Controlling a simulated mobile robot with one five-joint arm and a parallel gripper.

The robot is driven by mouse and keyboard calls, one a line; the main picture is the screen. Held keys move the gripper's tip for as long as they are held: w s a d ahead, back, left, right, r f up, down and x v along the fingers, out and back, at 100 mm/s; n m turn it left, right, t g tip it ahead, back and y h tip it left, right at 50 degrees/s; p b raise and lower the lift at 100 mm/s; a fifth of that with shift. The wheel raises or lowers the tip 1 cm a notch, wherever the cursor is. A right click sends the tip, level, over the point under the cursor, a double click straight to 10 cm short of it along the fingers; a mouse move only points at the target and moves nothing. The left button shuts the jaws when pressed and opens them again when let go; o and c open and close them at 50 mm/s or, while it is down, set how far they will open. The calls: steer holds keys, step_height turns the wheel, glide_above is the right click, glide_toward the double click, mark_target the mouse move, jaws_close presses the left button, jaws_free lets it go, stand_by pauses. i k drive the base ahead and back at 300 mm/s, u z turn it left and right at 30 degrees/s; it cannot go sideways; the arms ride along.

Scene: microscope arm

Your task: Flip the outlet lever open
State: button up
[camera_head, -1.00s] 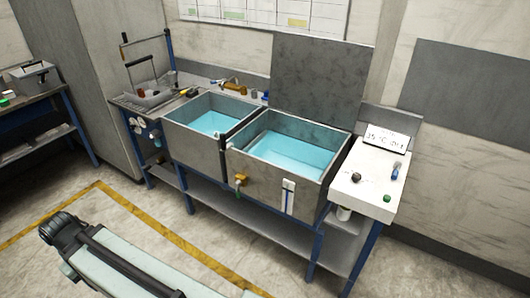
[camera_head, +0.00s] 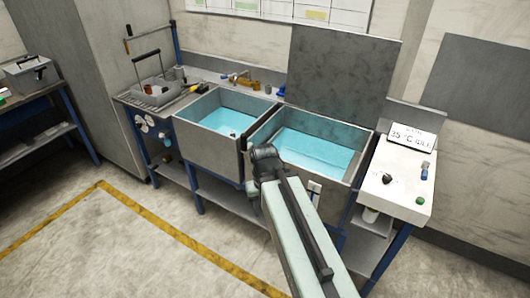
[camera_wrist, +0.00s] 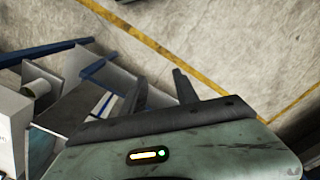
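The right tank (camera_head: 352,183) of the two-basin metal sink is filled with blue water. In the earlier head view its front carries a brass outlet valve with a small lever; now my arm covers that spot, so the lever is hidden and its position cannot be told. My arm reaches up to the front of the tanks in the head view, and my fingers are hidden there. In the wrist view my gripper (camera_wrist: 158,88) has its two dark fingers apart with nothing between them. I cannot pick out the lever in the wrist view.
The left tank (camera_head: 205,143) also holds water. A white control panel (camera_head: 393,190) with a temperature display (camera_head: 411,138) stands at the right. A raised grey lid (camera_head: 340,70) is behind the tanks. Blue frame legs stand below. The floor (camera_head: 130,250) in front is open.

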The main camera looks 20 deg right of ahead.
mark_target(425, 165)
steer(key=z, duration=0.75)
steer(key=i, duration=0.85)
steer(key=z, duration=0.05)
